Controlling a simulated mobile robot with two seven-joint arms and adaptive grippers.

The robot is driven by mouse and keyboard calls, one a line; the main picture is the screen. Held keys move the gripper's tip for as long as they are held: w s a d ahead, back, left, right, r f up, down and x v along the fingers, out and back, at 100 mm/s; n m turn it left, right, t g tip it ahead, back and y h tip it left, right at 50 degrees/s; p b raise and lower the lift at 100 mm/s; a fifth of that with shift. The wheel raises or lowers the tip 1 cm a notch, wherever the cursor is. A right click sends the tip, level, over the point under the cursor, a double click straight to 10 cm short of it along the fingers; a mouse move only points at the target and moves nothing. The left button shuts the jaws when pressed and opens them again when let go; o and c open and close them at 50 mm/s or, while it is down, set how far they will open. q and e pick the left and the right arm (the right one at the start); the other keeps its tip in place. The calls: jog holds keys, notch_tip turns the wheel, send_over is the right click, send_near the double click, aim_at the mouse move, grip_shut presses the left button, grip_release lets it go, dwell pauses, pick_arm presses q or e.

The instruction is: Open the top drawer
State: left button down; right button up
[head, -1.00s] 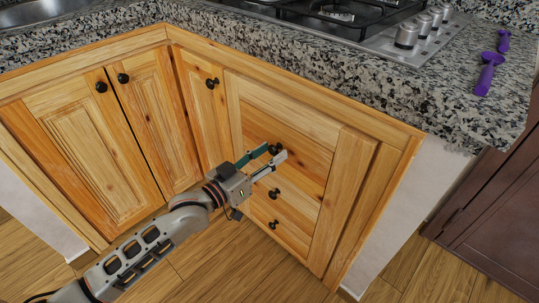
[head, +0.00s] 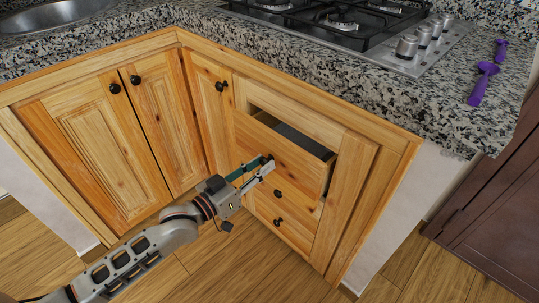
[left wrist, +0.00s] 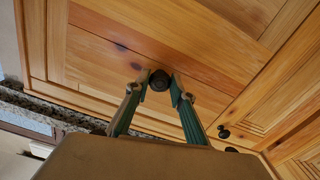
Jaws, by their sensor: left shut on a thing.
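The top drawer (head: 283,154) of the wooden cabinet is pulled part way out, and its dark inside shows behind the front panel. My left gripper (head: 264,168) is at the drawer front, shut on its round black knob. In the left wrist view the knob (left wrist: 160,80) sits between the two green-lined fingertips (left wrist: 160,84). The drawer front (left wrist: 150,50) fills much of that view. My right gripper is in neither view.
Two lower drawers with black knobs (head: 277,193) are shut below. Cabinet doors (head: 95,140) to the left are shut. A granite counter (head: 350,100) with a gas stove (head: 340,25) and purple utensils (head: 482,82) lies above. Wooden floor is clear in front.

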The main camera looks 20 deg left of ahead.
pick_arm(q)
jog(key=v, duration=0.2)
jog(key=r+p+v, duration=0.1)
jog(key=v, duration=0.2)
jog(key=shift+p, duration=0.3)
jog(key=f+p+v, duration=0.1)
jog(key=p+v, duration=0.4)
jog(key=v, duration=1.7)
jog(key=shift+s, duration=0.25)
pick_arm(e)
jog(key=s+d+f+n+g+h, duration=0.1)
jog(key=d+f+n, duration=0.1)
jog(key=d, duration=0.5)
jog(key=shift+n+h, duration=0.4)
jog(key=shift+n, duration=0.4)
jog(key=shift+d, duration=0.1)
pick_arm(q)
jog(key=c, duration=1.7)
grip_release()
